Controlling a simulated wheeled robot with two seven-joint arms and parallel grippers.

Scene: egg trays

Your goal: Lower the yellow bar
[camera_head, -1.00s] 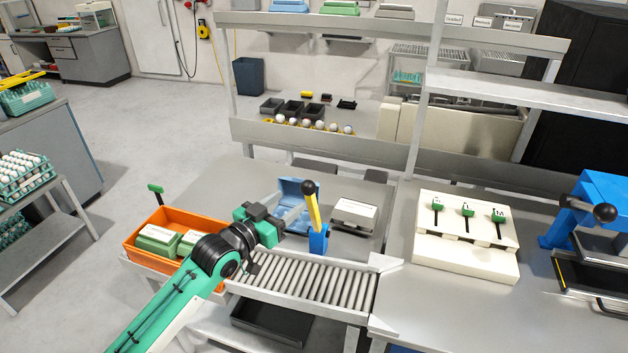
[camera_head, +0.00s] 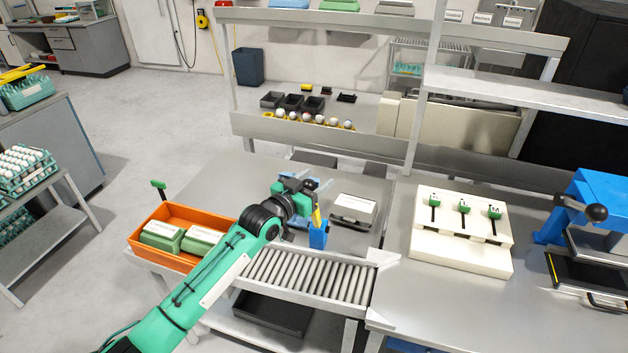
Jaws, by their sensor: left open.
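The yellow bar (camera_head: 317,217) rises from a small blue stand (camera_head: 318,237) at the back edge of the roller conveyor. Only its lower part shows; its upper part and black knob are hidden behind my left gripper. My left gripper (camera_head: 312,196) is open and sits over the upper part of the bar. I cannot tell whether its fingers touch the bar or stand around it. The light blue box behind the bar is mostly covered by the gripper.
The roller conveyor (camera_head: 310,275) lies in front of the stand. An orange crate (camera_head: 190,212) with green cartons stands to the left. A white-topped box (camera_head: 354,207) is close on the right. A cream block (camera_head: 460,260) with green-handled levers is farther right.

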